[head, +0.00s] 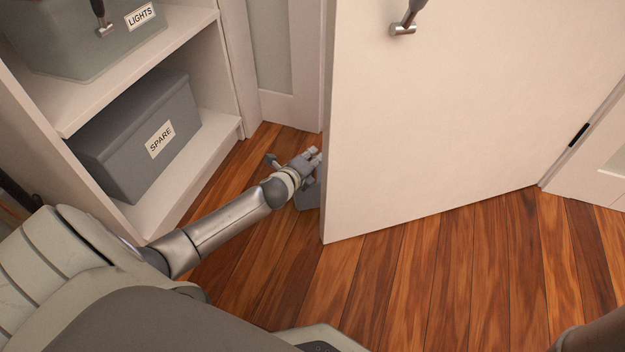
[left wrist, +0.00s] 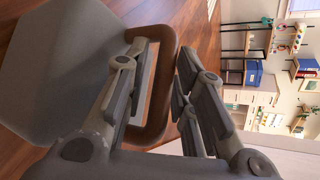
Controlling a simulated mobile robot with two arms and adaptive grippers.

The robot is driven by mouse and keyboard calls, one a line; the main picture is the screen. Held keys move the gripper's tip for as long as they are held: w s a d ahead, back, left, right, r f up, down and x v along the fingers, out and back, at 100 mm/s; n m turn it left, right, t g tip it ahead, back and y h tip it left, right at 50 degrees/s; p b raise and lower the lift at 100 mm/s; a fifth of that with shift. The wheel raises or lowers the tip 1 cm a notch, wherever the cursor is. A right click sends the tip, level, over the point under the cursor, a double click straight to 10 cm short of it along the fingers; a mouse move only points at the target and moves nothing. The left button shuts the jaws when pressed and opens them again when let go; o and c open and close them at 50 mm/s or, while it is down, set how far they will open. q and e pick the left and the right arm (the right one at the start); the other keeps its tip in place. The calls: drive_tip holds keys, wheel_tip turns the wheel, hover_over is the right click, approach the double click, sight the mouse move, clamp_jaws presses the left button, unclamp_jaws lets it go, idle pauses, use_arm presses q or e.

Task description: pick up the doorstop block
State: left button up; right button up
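The doorstop block is a grey block with a brown loop handle. In the head view its grey side (head: 308,197) shows on the floor by the free edge of the door, partly hidden by my gripper and the door. In the left wrist view the block (left wrist: 62,65) fills the left side. My left gripper (head: 314,154) is low beside it; in the left wrist view its fingers (left wrist: 163,62) are spread on either side of the handle's outer bar, one finger over the loop's opening. A narrow gap shows between that finger and the bar. My right gripper is out of view.
The white door (head: 450,110) stands close to the right of my left gripper. A white shelf unit on the left holds a grey bin marked SPARE (head: 140,135) and a bin marked LIGHTS (head: 85,50). Wooden floor (head: 420,280) is clear in front of the door.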

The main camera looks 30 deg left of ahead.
use_arm(q)
drive_tip(key=shift+s+r, duration=0.1)
drive_tip(key=shift+r, duration=0.05)
drive_tip(key=shift+c, duration=0.8)
clamp_jaws()
drive_tip(key=shift+w+r, duration=0.2)
drive_tip(key=shift+r, duration=0.15)
